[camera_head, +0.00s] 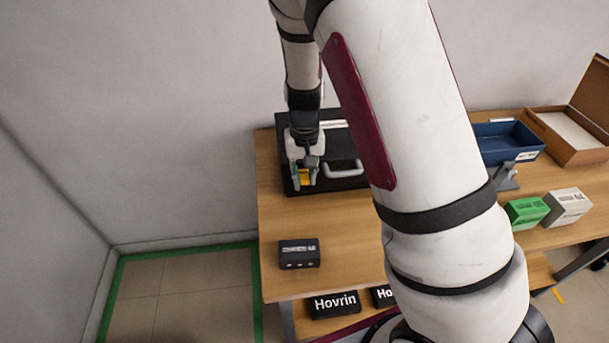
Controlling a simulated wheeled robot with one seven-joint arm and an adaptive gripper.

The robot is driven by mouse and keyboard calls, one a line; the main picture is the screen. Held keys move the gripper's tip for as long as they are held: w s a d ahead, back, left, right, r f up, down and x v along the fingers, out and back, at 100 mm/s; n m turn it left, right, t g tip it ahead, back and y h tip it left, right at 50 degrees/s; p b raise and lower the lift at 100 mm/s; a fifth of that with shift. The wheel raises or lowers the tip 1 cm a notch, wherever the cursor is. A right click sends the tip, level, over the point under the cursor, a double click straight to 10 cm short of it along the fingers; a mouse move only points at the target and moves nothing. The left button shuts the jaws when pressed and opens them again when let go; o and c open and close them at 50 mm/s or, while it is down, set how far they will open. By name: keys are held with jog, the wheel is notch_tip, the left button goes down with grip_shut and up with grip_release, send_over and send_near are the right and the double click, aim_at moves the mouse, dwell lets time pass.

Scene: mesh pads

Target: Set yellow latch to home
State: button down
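The yellow latch (303,177) is a small yellow patch on the black case (286,138) at the back left of the table. My gripper (305,179) points down over it from behind. Its two fingers are apart, one on each side of the yellow part. I cannot tell whether they touch the latch or whether there is a gap. The latch's position on its travel is mostly hidden by the fingers. A grey handle (346,168) is on the case just right of the gripper.
A small black box (299,253) sits at the table's front left. To the right are a blue bin (507,142), an open cardboard box (566,128), a green box (526,212) and a grey box (567,206). My arm hides the table's middle. Bare wood (330,215) shows before the case.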

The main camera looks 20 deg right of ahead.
aim_at(303, 171)
jog(key=shift+w+g+b, duration=0.4)
jog(key=shift+w+d+r+g, duration=0.1)
jog(key=shift+r+g, duration=0.05)
jog(key=shift+g, duration=0.15)
jog(key=c, duration=1.4)
grip_release()
jog(key=shift+o, duration=0.2)
jog(key=shift+r, duration=0.15)
notch_tip(303, 171, up, 12)
jog(key=w, duration=0.1)
jog(key=shift+w+d, duration=0.15)
jog(key=shift+w, duration=0.05)
